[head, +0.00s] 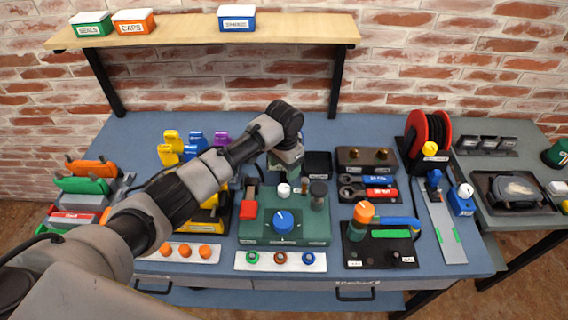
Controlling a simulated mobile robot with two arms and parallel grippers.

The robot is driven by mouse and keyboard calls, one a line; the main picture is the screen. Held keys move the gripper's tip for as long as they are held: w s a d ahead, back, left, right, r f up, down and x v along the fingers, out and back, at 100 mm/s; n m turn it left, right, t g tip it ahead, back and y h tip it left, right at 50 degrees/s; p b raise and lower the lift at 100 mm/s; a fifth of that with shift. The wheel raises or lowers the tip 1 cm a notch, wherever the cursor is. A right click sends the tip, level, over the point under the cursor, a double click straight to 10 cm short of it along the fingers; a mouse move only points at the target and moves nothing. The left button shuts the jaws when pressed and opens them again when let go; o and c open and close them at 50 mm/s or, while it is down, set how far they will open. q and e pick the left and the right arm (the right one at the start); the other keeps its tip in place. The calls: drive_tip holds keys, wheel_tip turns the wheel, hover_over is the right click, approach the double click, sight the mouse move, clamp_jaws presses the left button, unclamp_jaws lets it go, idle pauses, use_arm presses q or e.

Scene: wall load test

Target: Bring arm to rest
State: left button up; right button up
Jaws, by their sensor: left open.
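My left arm comes in from the lower left and reaches over the blue workbench (130,127). Its wrist bends down near the middle of the bench. My left gripper (287,178) points down behind the green test panel (310,228), close to the panel's back edge. It is open, with its fingers small and partly hidden by the wrist; I see nothing held in it. Whether it touches the panel I cannot tell. My right gripper is not in view.
The panel carries a blue knob (284,222) and a red block (249,209). A red hose reel (430,137), an orange-capped valve (363,212) and several tools stand to the right. Bare bench lies at the back left.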

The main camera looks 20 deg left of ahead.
use_arm(q)
drive_tip(key=shift+r, duration=0.65)
